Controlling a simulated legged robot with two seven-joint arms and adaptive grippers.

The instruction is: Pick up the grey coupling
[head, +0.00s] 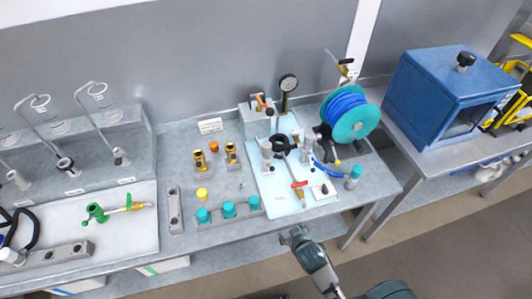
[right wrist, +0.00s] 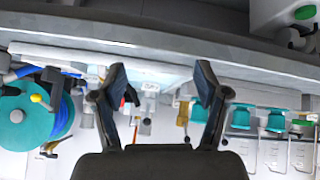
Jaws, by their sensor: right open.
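My right gripper (head: 293,235) is in front of the bench's front edge in the head view, below the pale tray (head: 283,208). In the right wrist view my right gripper (right wrist: 161,70) has its two dark fingers spread, with nothing between them. I cannot tell for sure which part is the grey coupling. Grey cylindrical fittings (head: 267,153) stand on the pale tray, near a black ring-shaped part (head: 281,144). The gripper is apart from all of them. My left gripper is not in view.
A teal reel (head: 345,128) with blue hose stands at the tray's right. A rack with teal-capped parts (head: 228,209) lies left of the tray. Yellow fittings (head: 199,159) stand behind it. A blue box (head: 437,92) is on the right table. The bench edge (right wrist: 160,52) crosses the wrist view.

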